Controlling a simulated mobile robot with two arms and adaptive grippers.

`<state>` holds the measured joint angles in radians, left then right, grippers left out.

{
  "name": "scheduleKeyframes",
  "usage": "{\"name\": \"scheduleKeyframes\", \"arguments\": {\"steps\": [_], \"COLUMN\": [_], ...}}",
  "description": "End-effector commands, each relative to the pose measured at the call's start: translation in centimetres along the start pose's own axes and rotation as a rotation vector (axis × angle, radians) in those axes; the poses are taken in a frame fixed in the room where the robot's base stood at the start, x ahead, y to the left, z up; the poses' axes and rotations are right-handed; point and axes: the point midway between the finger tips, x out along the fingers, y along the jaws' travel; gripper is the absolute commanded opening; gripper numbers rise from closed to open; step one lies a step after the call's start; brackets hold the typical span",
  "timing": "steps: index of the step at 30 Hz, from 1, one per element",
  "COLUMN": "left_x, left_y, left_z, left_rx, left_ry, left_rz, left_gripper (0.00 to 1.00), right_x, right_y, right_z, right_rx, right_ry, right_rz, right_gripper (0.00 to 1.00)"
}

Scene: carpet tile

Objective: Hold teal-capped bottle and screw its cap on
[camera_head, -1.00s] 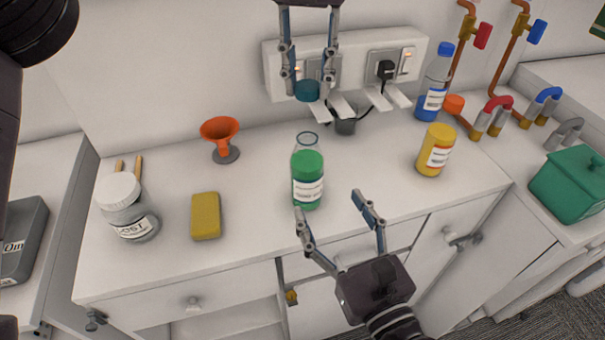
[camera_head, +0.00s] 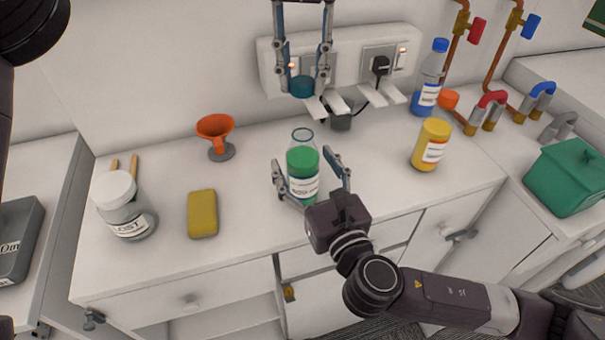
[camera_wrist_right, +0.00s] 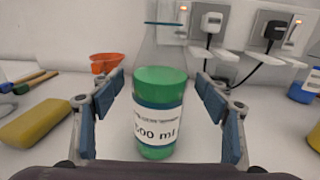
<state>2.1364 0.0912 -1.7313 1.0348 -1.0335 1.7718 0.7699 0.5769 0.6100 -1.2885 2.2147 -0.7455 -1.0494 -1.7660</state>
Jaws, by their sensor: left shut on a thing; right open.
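The bottle (camera_head: 303,172) stands upright on the counter, clear with green liquid, a white label and an open, uncapped neck. It also shows in the right wrist view (camera_wrist_right: 158,118). The teal cap (camera_head: 302,86) is held above the bottle by my left gripper (camera_head: 303,84), which is shut on it, with a gap between cap and neck. My right gripper (camera_head: 309,172) is open, its fingers on either side of the bottle. In the right wrist view both fingers (camera_wrist_right: 160,112) stand apart from the bottle's sides.
A yellow sponge (camera_head: 202,213), a white-lidded jar (camera_head: 125,204) and an orange funnel (camera_head: 215,132) are to the left. A yellow bottle (camera_head: 431,145) and a blue-capped bottle (camera_head: 430,78) are to the right. A socket strip (camera_head: 345,60) is on the wall behind.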

Motion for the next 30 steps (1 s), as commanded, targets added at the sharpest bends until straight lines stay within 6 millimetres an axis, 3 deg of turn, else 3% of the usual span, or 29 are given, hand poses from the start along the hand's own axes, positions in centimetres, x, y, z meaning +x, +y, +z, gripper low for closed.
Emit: {"name": "scheduleKeyframes", "arguments": {"steps": [13, 30], "left_x": [-0.01, 0.00], "left_y": [-0.01, -0.01], "left_z": [0.00, 0.00], "left_rx": [0.000, 0.000], "left_ry": [0.000, 0.000], "left_rz": [0.000, 0.000], "left_gripper": [0.20, 0.20], "right_x": [0.95, 0.92], "right_y": [-0.02, -0.03], "right_z": [0.00, -0.03], "right_rx": [0.001, 0.001], "right_ry": [0.001, 0.001], "right_rz": [0.000, -0.001], "right_gripper": [0.69, 0.07]}}
